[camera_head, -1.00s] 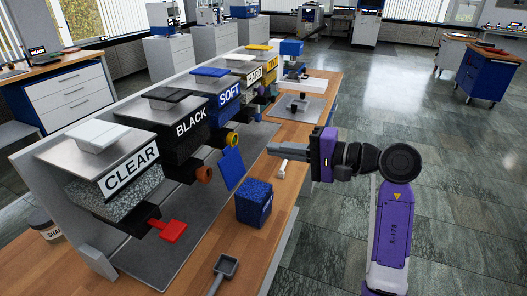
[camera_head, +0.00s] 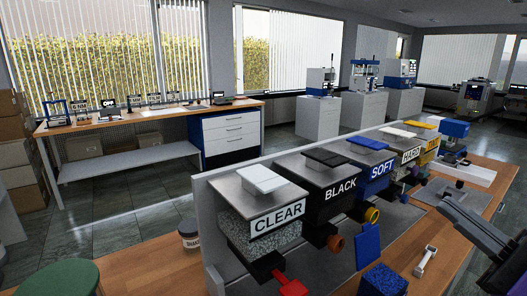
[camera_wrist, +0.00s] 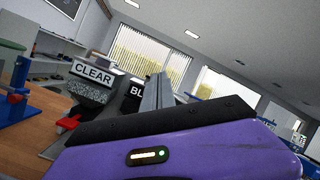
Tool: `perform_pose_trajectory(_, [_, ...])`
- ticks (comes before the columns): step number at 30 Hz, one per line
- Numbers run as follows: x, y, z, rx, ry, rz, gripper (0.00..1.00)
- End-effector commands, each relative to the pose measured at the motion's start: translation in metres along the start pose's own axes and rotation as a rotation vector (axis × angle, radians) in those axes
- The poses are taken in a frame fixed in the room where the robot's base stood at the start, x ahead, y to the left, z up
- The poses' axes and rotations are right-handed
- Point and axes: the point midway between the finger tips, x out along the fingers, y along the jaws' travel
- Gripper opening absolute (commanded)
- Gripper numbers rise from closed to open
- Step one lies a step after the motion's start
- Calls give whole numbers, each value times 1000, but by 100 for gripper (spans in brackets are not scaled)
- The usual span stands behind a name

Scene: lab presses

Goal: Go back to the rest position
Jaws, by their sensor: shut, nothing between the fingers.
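My gripper (camera_head: 452,208) shows at the right edge of the head view as dark grey fingers, closed together and empty. It is above the right side of the wooden bench, apart from the labelled dispensers. In the wrist view the shut fingers (camera_wrist: 157,93) stick up behind my purple gripper body. The CLEAR dispenser (camera_head: 278,222) with its red scoop (camera_head: 290,285), the BLACK dispenser (camera_head: 341,189) and the SOFT dispenser (camera_head: 383,171) stand in a row to its left. Most of my arm is outside the head view.
A blue block (camera_head: 383,281) and a small white-handled tool (camera_head: 427,260) are on the bench near my gripper. A dark jar (camera_head: 189,235) and a green round stool-like top (camera_head: 72,278) are at front left. Open floor (camera_head: 115,225) separates the bench from the back table (camera_head: 150,114).

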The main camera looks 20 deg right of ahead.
Motion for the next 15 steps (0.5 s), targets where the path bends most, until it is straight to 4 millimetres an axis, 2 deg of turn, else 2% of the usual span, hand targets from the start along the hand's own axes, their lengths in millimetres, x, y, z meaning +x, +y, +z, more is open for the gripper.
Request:
perform_pose_trajectory(1, [-2,13,13,184,-72,-23,0])
perform_pose_trajectory(3, [-7,24,31,475,-184,-57,0])
perform_pose_trajectory(7, [-23,41,49,999,-353,-94,0])
perform_pose_trajectory(11, [-43,57,49,1490,-479,-128,0])
perform_pose_trajectory(15, [-65,80,35,1984,-581,-184,0])
